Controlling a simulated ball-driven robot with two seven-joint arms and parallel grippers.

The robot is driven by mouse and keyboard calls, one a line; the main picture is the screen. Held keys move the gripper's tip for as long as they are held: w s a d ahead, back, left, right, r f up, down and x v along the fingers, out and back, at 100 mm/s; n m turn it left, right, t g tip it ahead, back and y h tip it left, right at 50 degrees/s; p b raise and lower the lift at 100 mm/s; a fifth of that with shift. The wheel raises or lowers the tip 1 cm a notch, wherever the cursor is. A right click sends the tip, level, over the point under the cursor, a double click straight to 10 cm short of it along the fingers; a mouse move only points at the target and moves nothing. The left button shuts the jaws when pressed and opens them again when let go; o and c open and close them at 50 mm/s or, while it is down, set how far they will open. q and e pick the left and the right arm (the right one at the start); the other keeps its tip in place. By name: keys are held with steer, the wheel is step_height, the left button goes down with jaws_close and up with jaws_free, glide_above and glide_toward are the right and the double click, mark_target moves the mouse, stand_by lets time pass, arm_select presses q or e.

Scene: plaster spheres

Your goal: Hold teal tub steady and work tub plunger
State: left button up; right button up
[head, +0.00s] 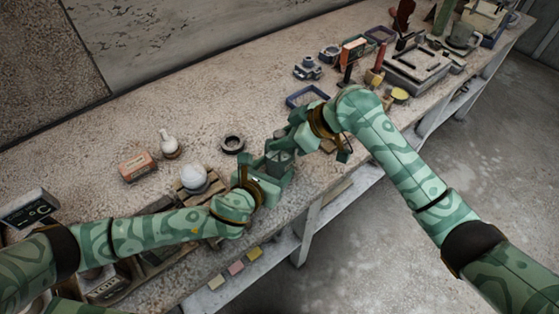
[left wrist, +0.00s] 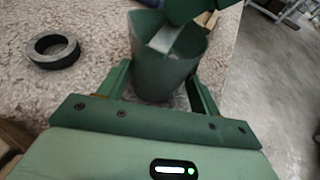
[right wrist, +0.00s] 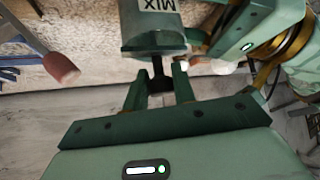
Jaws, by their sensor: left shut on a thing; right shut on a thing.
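The teal tub (head: 281,157) stands near the front edge of the bench, between my two grippers. It is a grey-green cylinder in the left wrist view (left wrist: 165,66), and in the right wrist view it (right wrist: 150,35) shows a white MIX label. My left gripper (left wrist: 160,82) is shut around the tub's side. My right gripper (right wrist: 160,82) is shut on the dark plunger handle (right wrist: 159,70) at the tub's top end. My right gripper (left wrist: 178,14) partly hides the tub's mouth in the left wrist view, so the plunger's depth cannot be told.
A dark ring (head: 232,144) lies just behind the tub. A white sphere (head: 193,178) on a stand, an orange box (head: 137,167) and a white flask (head: 169,144) are to the left. A blue tray (head: 306,97) and several tools crowd the right. The bench middle behind is clear.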

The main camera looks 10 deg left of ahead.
steer(key=shift+r, duration=2.1)
steer(key=shift+f, duration=0.1)
steer(key=shift+f, duration=2.15)
steer(key=shift+r, duration=0.1)
steer(key=shift+r, duration=2.25)
steer(key=shift+f, duration=0.1)
